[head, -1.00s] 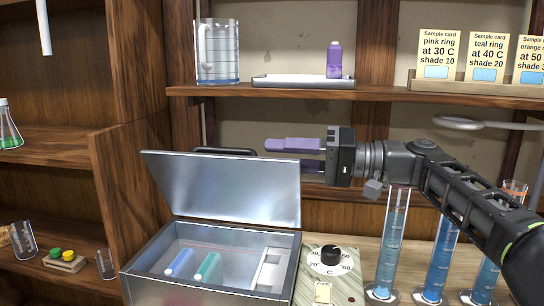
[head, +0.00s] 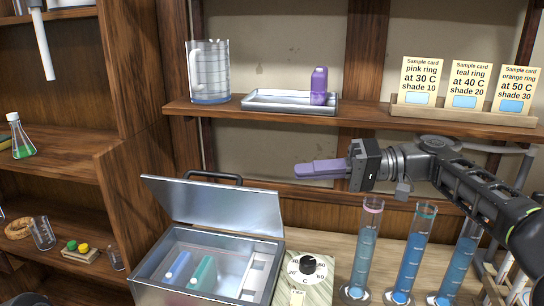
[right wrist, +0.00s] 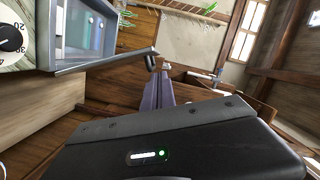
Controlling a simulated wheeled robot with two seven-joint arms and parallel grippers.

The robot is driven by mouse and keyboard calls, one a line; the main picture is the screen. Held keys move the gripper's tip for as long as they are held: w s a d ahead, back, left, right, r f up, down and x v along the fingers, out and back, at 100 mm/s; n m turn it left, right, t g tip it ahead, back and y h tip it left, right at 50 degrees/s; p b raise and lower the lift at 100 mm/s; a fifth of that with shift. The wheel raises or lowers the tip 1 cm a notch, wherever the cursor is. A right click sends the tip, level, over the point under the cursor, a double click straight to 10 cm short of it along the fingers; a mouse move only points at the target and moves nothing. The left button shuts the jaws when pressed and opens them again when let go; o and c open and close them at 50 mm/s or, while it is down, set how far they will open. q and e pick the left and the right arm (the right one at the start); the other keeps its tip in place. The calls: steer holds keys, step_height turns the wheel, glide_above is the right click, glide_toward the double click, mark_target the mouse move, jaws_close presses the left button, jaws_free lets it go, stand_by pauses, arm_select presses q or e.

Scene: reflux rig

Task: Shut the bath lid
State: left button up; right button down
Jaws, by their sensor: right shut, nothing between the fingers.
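The bath (head: 150,290) is a metal box on the bench at lower centre-left in the head view. Its silver lid (head: 222,208) stands open, tilted up from the back edge, with a dark handle (head: 212,177) behind its upper edge. My right gripper (head: 298,171) has purple fingers pressed together, pointing left. In the picture it is just right of the lid's upper edge, apart from it. In the right wrist view, the fingers (right wrist: 160,90) point away past the bath (right wrist: 95,25). My left gripper is not in view.
The shelf above holds a jug (head: 208,75), a tray (head: 262,100) and cards.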

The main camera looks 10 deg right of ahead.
steer(key=shift+a+f, duration=0.15)
steer(key=shift+f, duration=0.15)
steer(key=a, duration=0.3)
steer(key=w+a, duration=0.1)
steer(key=a, duration=0.2)
steer(key=a+f, duration=0.1)
steer(key=a, duration=0.2)
steer(key=shift+w+a, duration=0.35)
steer(key=shift+a, duration=0.05)
steer(key=shift+b, duration=0.35)
